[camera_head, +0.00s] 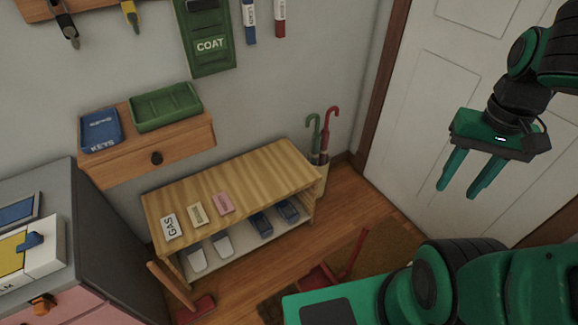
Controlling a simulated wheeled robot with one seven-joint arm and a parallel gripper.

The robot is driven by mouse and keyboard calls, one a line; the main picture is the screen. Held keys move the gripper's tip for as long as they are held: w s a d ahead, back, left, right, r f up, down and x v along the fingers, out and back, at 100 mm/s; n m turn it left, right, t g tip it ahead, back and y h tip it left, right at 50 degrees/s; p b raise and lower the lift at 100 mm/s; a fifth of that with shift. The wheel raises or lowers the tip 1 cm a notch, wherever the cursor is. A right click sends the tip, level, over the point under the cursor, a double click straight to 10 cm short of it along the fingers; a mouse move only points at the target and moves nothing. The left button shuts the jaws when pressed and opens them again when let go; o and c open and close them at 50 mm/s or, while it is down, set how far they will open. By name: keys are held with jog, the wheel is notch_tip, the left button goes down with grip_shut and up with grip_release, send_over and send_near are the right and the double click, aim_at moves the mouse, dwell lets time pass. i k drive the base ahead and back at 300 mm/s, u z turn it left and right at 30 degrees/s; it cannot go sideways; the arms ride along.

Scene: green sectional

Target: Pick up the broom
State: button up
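What looks like the broom (171,286) is at the lower left, a wooden handle slanting down to a red head (196,309) on the floor. It stands close to the dark side of a cabinet and the left end of the bench. The frame's bottom edge lies near its head. My gripper (457,192) is raised at the right, in front of the white door. Its two green fingers point down and are apart with nothing between them. It is far to the right of the broom.
A wooden bench (250,170) with cards on top and shoes below stands along the wall. A red dustpan-like object (349,257) lies by a brown mat (385,246). An umbrella stand (321,178) fills the corner. A grey cabinet (105,225) borders the left.

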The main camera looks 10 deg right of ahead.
aim_at(188, 314)
jog(key=k, duration=1.3)
jog(key=u, duration=0.45)
jog(key=i, duration=0.85)
jog(key=u, duration=0.8)
jog(key=i, duration=0.3)
jog(key=z, duration=1.8)
